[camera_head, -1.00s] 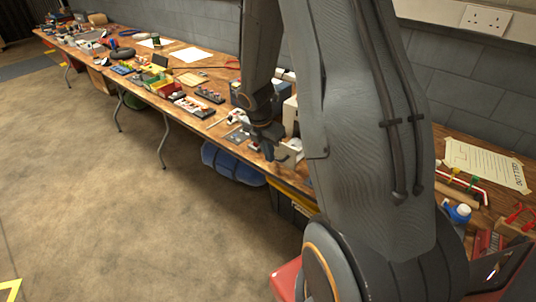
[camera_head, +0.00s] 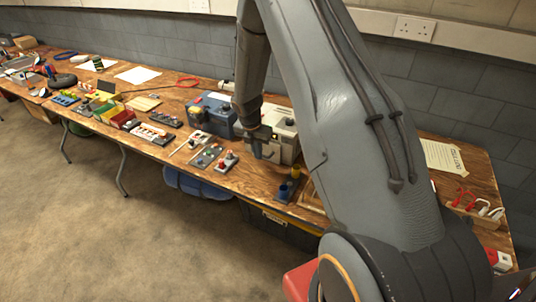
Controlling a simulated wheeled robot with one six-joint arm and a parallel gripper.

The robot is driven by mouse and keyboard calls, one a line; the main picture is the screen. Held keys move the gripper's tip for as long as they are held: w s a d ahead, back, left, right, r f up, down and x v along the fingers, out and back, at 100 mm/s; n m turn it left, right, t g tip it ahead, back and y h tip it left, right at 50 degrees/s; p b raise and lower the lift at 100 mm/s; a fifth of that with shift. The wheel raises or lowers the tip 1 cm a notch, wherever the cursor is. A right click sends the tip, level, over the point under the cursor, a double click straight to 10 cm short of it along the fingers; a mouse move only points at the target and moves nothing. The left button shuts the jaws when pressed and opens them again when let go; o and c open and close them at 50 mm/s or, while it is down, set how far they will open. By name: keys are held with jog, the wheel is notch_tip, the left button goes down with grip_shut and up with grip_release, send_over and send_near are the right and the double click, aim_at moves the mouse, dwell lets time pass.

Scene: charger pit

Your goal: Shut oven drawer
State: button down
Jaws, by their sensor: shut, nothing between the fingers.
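A beige box-shaped appliance (camera_head: 289,131) stands on the wooden bench, partly hidden behind my gripper and arm. It may be the oven, but I cannot clearly make out a drawer or how far it is out. My gripper (camera_head: 266,155) points down just in front of the appliance's front left part. Its fingers are small and dark here, shut and empty. I cannot tell whether they touch the appliance.
A blue-grey box (camera_head: 212,115) stands left of the appliance. Small switch panels (camera_head: 207,157) lie near the bench's front edge, and a dark block with blue and yellow parts (camera_head: 290,187) to the right. A dark crate (camera_head: 282,226) is under the bench. The floor is clear at left.

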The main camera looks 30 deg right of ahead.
jog(key=shift+w+d, duration=0.35)
jog(key=shift+d+r, duration=0.1)
jog(key=shift+s+a+r+p, duration=0.15)
jog(key=shift+s+a+p, duration=0.15)
jog(key=shift+a, duration=0.05)
jog(key=s+a+r+b, duration=0.1)
jog(key=s+a+r, duration=0.1)
jog(key=r, duration=0.3)
jog(key=s+a+r, duration=0.1)
jog(key=a+r, duration=0.1)
jog(key=r, duration=0.3)
jog(key=shift+s+a+b, duration=0.35)
jog(key=shift+a, duration=0.05)
jog(key=s+a+r+m, duration=0.2)
jog(key=s+m, duration=0.6)
jog(key=s+a+r+m+y+b, duration=0.1)
jog(key=s+a+r+m, duration=0.1)
jog(key=s+m, duration=0.6)
jog(key=s+a+r+m+y+b, duration=0.1)
jog(key=s+a+r+m, duration=0.1)
jog(key=s+m, duration=0.6)
jog(key=shift+m, duration=0.9)
jog(key=shift+a+f, duration=0.1)
